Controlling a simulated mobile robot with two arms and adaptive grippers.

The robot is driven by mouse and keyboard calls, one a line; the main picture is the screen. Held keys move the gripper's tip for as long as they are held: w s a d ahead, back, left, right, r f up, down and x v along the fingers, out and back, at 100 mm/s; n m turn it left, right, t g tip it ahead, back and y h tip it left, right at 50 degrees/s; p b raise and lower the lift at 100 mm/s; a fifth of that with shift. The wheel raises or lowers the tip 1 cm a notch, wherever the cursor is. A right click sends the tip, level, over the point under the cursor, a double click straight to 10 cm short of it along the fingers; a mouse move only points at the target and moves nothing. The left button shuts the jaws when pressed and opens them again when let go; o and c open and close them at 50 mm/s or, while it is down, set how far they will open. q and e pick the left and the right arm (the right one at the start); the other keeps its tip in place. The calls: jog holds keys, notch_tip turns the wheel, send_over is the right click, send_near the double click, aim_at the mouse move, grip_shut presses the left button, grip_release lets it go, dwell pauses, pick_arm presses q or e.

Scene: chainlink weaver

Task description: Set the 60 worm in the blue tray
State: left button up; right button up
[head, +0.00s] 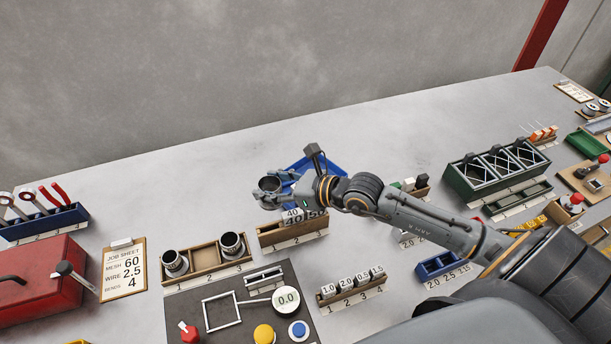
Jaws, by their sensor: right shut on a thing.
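My right gripper (276,190) is shut on a dark cylinder with a light rim, which I take as the worm (270,183). It is held up in front of and left of the blue tray (317,163). My wrist hides much of the tray. No number is readable on the held worm. A wooden rack (207,258) with slots 1, 2 and 3 has similar worms (175,263) in slots 1 and 3; slot 2 is empty. My left gripper is not in view.
A wooden holder (293,234) with 40 and 50 cards stands below my gripper. A dark mat (240,307) with a gauge and buttons lies in front. The back left of the table is clear.

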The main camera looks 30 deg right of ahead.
pick_arm(q)
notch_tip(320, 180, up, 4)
jog(key=p, duration=0.3)
pick_arm(e)
jog(key=w+d+m+t+h, duration=0.1)
jog(key=w+d+m+h, duration=0.2)
jog(key=d, duration=1)
jog(key=shift+h, duration=0.4)
jog(key=shift+w+d+f+b, duration=1.2)
jog(key=shift+w+f+b, duration=0.55)
jog(key=shift+b, duration=2.05)
jog(key=shift+w+d+f+b, duration=1.25)
jog(key=shift+w+f+b, duration=0.4)
jog(key=shift+b, duration=2.1)
jog(key=shift+w+d+f+b, duration=1.2)
jog(key=shift+w+f+b, duration=0.55)
jog(key=shift+b, duration=2.05)
notch_tip(320, 180, down, 4)
jog(key=b, duration=0.3)
jog(key=shift+d+r+b, duration=0.1)
jog(key=shift+r+b, duration=0.05)
jog(key=shift+b, duration=0.15)
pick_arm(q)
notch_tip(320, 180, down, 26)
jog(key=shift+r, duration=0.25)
pick_arm(e)
jog(key=shift+r, duration=0.15)
